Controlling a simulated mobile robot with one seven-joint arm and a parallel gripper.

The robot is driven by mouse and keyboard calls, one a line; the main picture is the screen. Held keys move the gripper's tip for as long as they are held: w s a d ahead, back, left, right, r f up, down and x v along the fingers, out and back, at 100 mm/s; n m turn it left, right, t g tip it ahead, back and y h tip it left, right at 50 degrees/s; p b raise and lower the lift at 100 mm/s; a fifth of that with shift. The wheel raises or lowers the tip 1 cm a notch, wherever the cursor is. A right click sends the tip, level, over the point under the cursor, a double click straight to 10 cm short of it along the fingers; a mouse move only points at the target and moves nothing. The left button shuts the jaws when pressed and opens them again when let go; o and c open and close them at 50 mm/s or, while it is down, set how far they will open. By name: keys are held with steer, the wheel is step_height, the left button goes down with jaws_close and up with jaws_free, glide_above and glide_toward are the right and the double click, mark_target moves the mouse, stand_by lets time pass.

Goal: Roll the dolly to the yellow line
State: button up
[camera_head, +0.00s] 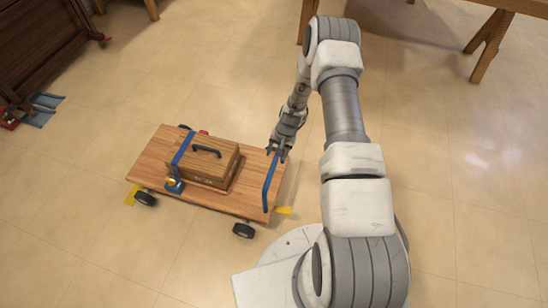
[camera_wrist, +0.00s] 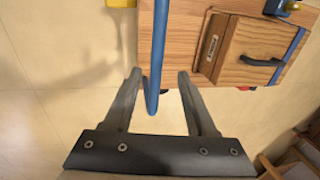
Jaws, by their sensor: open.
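The dolly (camera_head: 232,206) is a flat wooden platform on small dark wheels, with yellow pieces near its wheels. A blue bar (camera_head: 271,182) runs along its right end. A wooden case (camera_head: 205,161) with a black handle sits on it under a blue strap. My gripper (camera_head: 277,154) is open at the far end of the bar. In the wrist view, the fingers of my gripper (camera_wrist: 158,76) stand on either side of the blue bar (camera_wrist: 158,50), with gaps showing; contact cannot be told. I see no yellow line on the floor in either view.
A dark wooden piece of furniture (camera_head: 40,45) stands at the upper left, with blue and red items (camera_head: 42,108) on the floor beside it. Wooden legs of a table (camera_head: 490,45) show at the upper right. The tiled floor around the dolly is mostly clear.

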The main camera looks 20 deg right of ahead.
step_height(320, 180, up, 10)
steer(key=s+d+p, duration=0.1)
steer(key=p, duration=0.1)
steer(key=shift+d+r, duration=0.15)
steer(key=shift+d, duration=0.1)
steer(key=s+a+r+n+t+h, duration=0.1)
steer(key=s+a+r+n, duration=0.1)
steer(key=r, duration=1.4)
steer(key=s+a+r+n+t, duration=0.1)
steer(key=s+a+r+n, duration=0.1)
steer(key=r, duration=1.3)
steer(key=s+a+r+n+t+p, duration=0.1)
steer(key=s+r, duration=0.7)
steer(key=s, duration=0.3)
steer(key=s+a+r+n+t, duration=0.2)
steer(key=s+r, duration=0.5)
steer(key=s, duration=0.4)
step_height(320, 180, up, 18)
steer(key=p, duration=1.8)
steer(key=shift+d+r+g+h+p, duration=0.2)
steer(key=shift+g+h+p, duration=0.1)
steer(key=shift+h+p, duration=0.1)
